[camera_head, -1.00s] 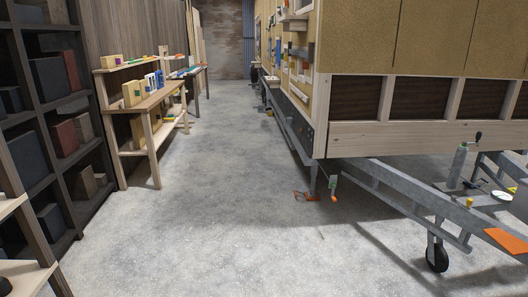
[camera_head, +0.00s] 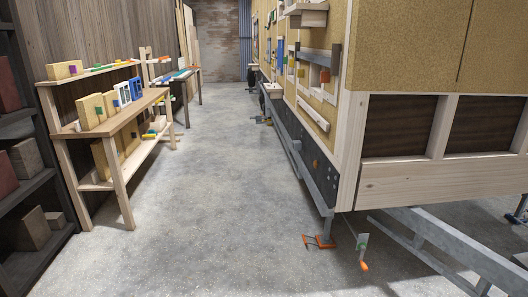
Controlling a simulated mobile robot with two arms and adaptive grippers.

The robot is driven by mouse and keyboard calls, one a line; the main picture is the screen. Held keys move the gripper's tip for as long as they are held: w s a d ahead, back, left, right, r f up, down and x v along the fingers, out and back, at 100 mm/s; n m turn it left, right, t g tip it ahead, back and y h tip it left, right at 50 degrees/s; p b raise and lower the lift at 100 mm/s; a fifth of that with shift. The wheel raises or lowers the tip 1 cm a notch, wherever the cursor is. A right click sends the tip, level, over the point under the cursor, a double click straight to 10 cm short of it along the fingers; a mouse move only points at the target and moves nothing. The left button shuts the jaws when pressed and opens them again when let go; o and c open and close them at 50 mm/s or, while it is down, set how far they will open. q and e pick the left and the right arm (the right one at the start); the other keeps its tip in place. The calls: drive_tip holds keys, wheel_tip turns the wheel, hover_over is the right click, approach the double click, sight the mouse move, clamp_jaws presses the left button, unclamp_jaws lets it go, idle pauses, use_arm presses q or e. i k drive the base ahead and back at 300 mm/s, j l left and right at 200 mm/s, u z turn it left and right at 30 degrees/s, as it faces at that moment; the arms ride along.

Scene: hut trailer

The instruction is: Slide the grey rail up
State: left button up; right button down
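The hut trailer (camera_head: 405,50) stands on the right, with its long side wall running away from me. I cannot tell whether this piece is the grey rail; the fittings are small and seen at a steep angle. Neither of my grippers is in view.
A wooden workbench (camera_head: 128,122) with blocks stands on the left, a dark shelf (camera_head: 30,190) nearer. A stabiliser leg with an orange foot (camera_head: 322,241) and a crank with an orange handle (camera_head: 365,266) stand below the trailer's corner. The concrete aisle (camera_head: 205,170) between is clear.

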sight(322, 60)
drive_tip(key=i, duration=4.4)
